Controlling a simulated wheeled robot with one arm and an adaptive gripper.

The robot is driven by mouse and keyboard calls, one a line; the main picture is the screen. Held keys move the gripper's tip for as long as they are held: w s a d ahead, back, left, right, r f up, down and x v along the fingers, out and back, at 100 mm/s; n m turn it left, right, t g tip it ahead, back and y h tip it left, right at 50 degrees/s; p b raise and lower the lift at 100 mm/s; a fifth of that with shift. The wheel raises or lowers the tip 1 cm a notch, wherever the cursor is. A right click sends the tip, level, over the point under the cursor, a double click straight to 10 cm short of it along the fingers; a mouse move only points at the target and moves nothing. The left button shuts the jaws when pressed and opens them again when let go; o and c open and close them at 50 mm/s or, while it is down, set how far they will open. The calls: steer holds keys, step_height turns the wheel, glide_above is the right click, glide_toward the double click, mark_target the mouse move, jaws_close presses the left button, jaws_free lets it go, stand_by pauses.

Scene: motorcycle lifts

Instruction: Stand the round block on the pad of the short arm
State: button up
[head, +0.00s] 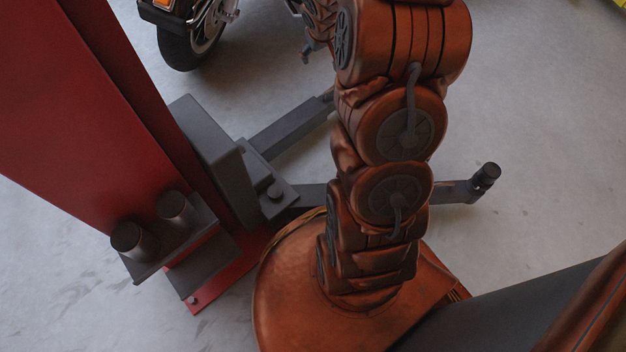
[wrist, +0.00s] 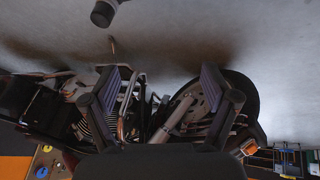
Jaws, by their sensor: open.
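Two dark round blocks, a nearer one (head: 128,238) and a farther one (head: 173,206), stand on a shelf bracket on the red lift column in the head view. One grey lift arm (head: 458,191) runs right behind my arm and carries a small dark upright cylinder (head: 487,174) at its end; I cannot tell if that is a pad or a block. Another lift arm (head: 290,128) runs up and right, its end hidden by my arm. In the wrist view my gripper (wrist: 165,76) is open, with nothing between its fingers. The head view does not show it.
The red column (head: 90,110) stands left of my arm. A motorcycle (head: 190,30) is at the top of the head view and fills the middle of the wrist view behind my fingers (wrist: 190,115). Grey floor (head: 550,120) is open at right.

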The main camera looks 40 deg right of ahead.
steer(key=s+a+r+g+y, duration=0.1)
steer(key=s+a+r+g, duration=0.1)
steer(key=s+a, duration=0.7)
steer(key=s+a+r+n+g+y, duration=0.1)
steer(key=s+a+r+g, duration=0.2)
steer(key=s+a, duration=0.7)
steer(key=s+a+r+n+g+y, duration=0.1)
steer(key=s+a+r+g, duration=0.2)
steer(key=s+a, duration=0.7)
steer(key=s+r, duration=0.1)
steer(key=s, duration=0.5)
steer(key=shift+s+r+y, duration=0.2)
steer(key=shift+r+y, duration=0.1)
steer(key=shift+r, duration=0.1)
